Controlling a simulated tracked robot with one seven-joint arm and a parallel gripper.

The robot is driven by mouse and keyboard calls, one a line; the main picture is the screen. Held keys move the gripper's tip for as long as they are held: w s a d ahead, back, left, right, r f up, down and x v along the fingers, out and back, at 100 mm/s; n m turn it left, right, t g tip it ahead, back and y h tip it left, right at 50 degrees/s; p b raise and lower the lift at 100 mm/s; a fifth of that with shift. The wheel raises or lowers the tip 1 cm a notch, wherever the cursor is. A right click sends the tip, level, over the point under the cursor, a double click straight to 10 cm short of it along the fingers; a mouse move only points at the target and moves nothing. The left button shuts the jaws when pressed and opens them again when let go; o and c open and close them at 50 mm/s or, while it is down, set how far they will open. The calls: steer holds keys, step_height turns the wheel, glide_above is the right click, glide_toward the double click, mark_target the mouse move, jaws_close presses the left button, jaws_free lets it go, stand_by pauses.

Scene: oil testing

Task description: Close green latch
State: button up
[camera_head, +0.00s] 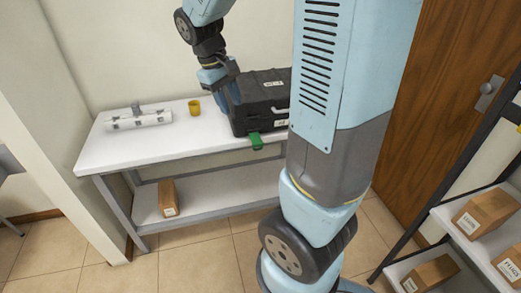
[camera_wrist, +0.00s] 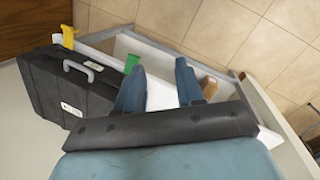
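The green latch (camera_head: 256,140) is on the front of the black case (camera_head: 263,122) and sticks out from it, near the table's front edge. In the wrist view the green latch (camera_wrist: 132,63) shows just beyond the left finger, with the black case (camera_wrist: 60,85) at the left. My gripper (camera_head: 230,90) is at the left end of the case, above the table and behind the latch. In the wrist view my gripper (camera_wrist: 160,85) has its two fingers spread with nothing between them. Whether a finger touches the case cannot be told.
A yellow latch (camera_wrist: 68,37) also sticks out from the case front, beyond the handle (camera_wrist: 78,70). A yellow cup (camera_head: 194,106) and a white rack (camera_head: 138,118) stand on the table (camera_head: 125,150), left of the case. A cardboard box (camera_head: 168,198) sits on the lower shelf.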

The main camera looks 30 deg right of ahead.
steer(key=w+d+f+n+g+h, duration=0.1)
steer(key=w+f+n+g+h, duration=0.2)
steer(key=f, duration=0.5)
steer(key=w+d+f+g+h, duration=0.1)
steer(key=w+f+h, duration=0.1)
steer(key=w+f, duration=0.45)
steer(key=n+h, duration=0.6)
steer(key=h, duration=0.4)
glide_toward(261, 148)
steer(key=x, duration=0.7)
steer(key=f+x, duration=0.1)
steer(key=x, duration=0.2)
steer(key=shift+w+d, duration=0.25)
steer(key=shift+d, duration=0.1)
steer(key=shift+c, duration=0.4)
jaws_close()
steer(key=shift+a, duration=0.1)
